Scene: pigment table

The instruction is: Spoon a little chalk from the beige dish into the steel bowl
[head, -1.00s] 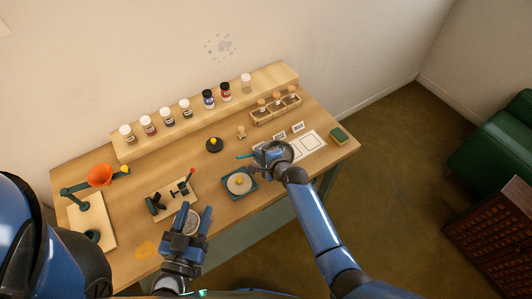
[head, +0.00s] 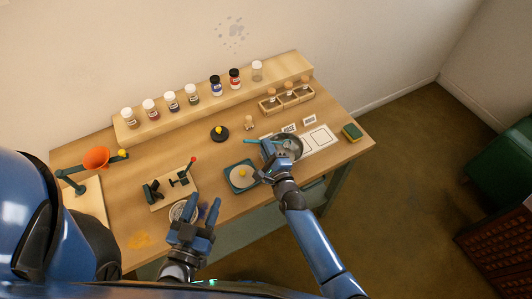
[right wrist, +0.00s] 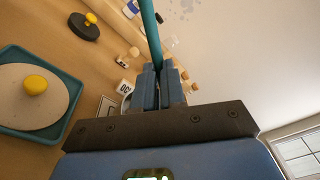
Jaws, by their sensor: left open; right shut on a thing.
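My right gripper (head: 268,150) is shut on a teal spoon (head: 251,141), whose handle sticks out to the left. In the right wrist view the teal handle (right wrist: 150,30) rises from between the shut fingers (right wrist: 159,85). The steel bowl (head: 294,147) is just right of this gripper and partly behind it. The spoon's scooping end is hidden, so I cannot tell whether it is in the bowl. My left gripper (head: 193,214) is open at the front edge. A round pale dish (head: 182,211), perhaps the beige dish, lies just beyond it, partly covered by its fingers.
A teal tray (head: 230,187) holding a pale disc with a yellow knob (head: 242,174) lies between my grippers. A small stand with a red-tipped lever (head: 193,160), an orange funnel (head: 96,158) and a dark knobbed weight (head: 219,134) stand left. Jars line the rear shelf; a sponge (head: 352,131) lies right.

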